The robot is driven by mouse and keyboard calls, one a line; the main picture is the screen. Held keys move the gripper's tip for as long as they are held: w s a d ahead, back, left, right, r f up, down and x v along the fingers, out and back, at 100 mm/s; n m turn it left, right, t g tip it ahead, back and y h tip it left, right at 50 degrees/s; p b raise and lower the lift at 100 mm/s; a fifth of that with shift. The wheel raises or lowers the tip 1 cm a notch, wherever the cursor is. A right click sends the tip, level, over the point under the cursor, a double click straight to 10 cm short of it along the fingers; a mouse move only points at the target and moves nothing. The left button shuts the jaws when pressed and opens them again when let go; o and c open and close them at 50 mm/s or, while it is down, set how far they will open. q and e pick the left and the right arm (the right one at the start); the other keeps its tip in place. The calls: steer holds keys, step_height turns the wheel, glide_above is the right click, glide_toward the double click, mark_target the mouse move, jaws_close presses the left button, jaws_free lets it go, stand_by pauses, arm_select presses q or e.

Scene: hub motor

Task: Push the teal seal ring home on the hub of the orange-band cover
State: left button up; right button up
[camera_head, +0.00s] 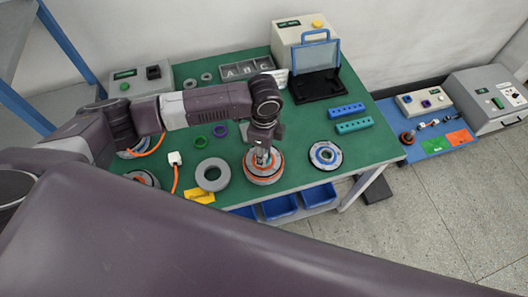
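The orange-band cover (262,179) lies on the green table near its front edge, a grey disc with an orange band around it. My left gripper (262,158) points straight down over its hub and hides the middle. The fingers are small and close to the hub; I cannot tell whether they are open or shut, or whether they touch it. I cannot make out a teal seal ring; the hub where one might sit is covered by the gripper. My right gripper is not in view.
Small green (201,142) and purple (220,131) rings lie further left. Blue (346,111) and teal (354,126) blocks stand behind right. The front right table corner is clear.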

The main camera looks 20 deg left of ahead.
arm_select(q)
steer(key=shift+s+f, duration=0.2)
steer(key=o, duration=0.9)
steer(key=shift+w, duration=0.15)
steer(key=shift+r, duration=0.25)
step_height(320, 180, up, 12)
steer(key=shift+f, duration=0.2)
steer(key=shift+f, duration=0.1)
